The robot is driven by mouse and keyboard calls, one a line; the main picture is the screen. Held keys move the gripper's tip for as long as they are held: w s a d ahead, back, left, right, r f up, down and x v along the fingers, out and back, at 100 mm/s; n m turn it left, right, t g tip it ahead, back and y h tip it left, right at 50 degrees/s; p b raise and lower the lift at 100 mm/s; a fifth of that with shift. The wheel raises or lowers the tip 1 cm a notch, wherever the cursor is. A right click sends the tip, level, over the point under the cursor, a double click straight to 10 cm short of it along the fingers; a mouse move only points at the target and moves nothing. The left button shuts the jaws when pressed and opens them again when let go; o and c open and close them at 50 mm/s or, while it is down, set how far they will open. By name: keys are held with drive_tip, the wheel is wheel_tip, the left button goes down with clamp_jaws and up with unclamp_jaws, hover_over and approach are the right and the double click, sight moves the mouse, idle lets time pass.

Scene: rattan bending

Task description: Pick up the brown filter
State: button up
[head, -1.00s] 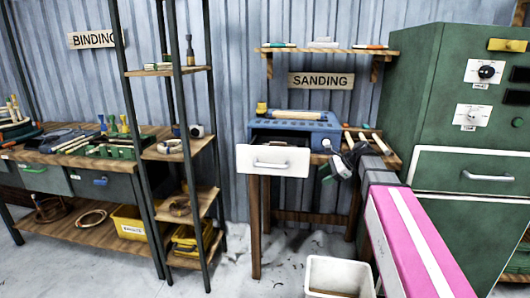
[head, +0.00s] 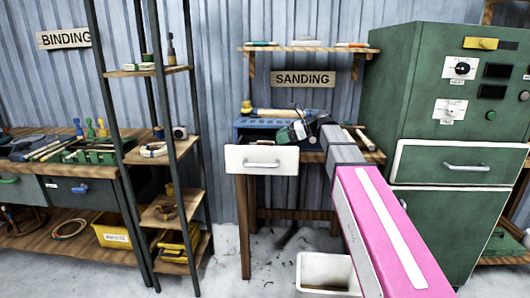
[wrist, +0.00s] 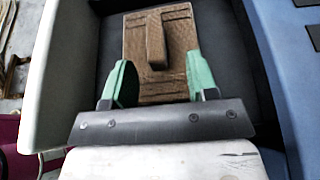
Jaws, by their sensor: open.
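The brown filter (wrist: 135,38) is a flat, ribbed rectangular panel with a raised grip bar (wrist: 156,40) down its middle. In the wrist view it lies inside the open drawer (wrist: 90,60). My gripper (wrist: 160,75) has green fingers spread apart. They overlap the filter's near part in the picture, one on each side of the line of the bar, with nothing between them. In the head view my gripper (head: 296,132) is above the pulled-out white drawer (head: 262,160) of the blue sanding machine (head: 262,123).
A wooden sanding table (head: 312,157) holds the machine. A white bin (head: 325,268) is on the floor below. A green cabinet (head: 460,160) stands right, and a shelf rack (head: 165,155) left.

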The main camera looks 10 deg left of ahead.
drive_tip(key=shift+s+x, duration=0.15)
drive_tip(key=shift+x, duration=1.35)
drive_tip(key=shift+s+x, duration=0.15)
drive_tip(key=shift+x, duration=1.35)
drive_tip(key=shift+r, duration=0.15)
clamp_jaws()
